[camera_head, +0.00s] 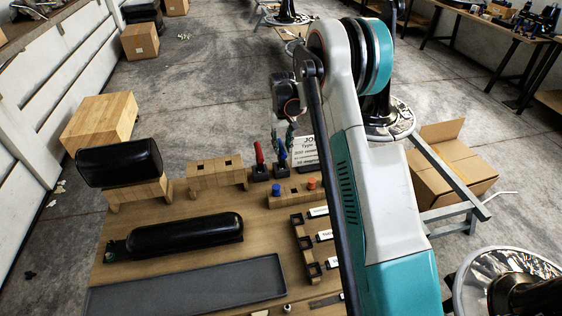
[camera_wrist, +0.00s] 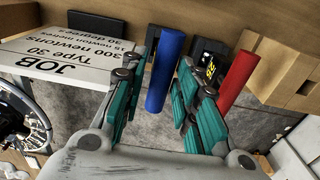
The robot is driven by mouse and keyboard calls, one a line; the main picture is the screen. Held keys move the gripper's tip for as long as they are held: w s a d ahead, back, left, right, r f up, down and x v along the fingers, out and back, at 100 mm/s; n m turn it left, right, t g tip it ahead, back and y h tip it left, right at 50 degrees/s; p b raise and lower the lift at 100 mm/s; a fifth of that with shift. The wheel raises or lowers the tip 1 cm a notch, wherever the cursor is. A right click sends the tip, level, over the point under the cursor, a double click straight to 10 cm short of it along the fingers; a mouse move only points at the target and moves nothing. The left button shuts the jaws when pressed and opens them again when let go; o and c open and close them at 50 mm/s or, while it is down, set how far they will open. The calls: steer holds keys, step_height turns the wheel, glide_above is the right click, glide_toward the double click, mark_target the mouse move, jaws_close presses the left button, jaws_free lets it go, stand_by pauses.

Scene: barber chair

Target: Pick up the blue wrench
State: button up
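The blue wrench (camera_head: 282,151) stands upright in a black holder on the wooden table, just right of the red wrench (camera_head: 259,153). In the wrist view the blue handle (camera_wrist: 165,70) shows between the two teal fingers of my gripper (camera_wrist: 170,60). The fingers are apart, with gaps visible beside the handle, and do not appear closed on it. The red handle (camera_wrist: 237,83) lies outside the right finger. In the head view my gripper (camera_head: 290,132) is small and partly hidden, right above the blue wrench. The wrench's lower end is hidden in its holder.
A white job sign (camera_head: 308,150) stands close beside the blue wrench, also seen in the wrist view (camera_wrist: 70,62). A black cylindrical cushion (camera_head: 185,236) and grey tray (camera_head: 190,290) lie at left.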

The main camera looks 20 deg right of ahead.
mark_target(281, 160)
steer(key=f+b, duration=0.1)
steer(key=f, duration=0.1)
steer(key=f+b, duration=0.1)
steer(key=f, duration=0.2)
steer(key=shift+w+a+f+b, duration=0.1)
steer(key=shift+w+f+b, duration=0.1)
steer(key=shift+f+b, duration=0.1)
jaws_close()
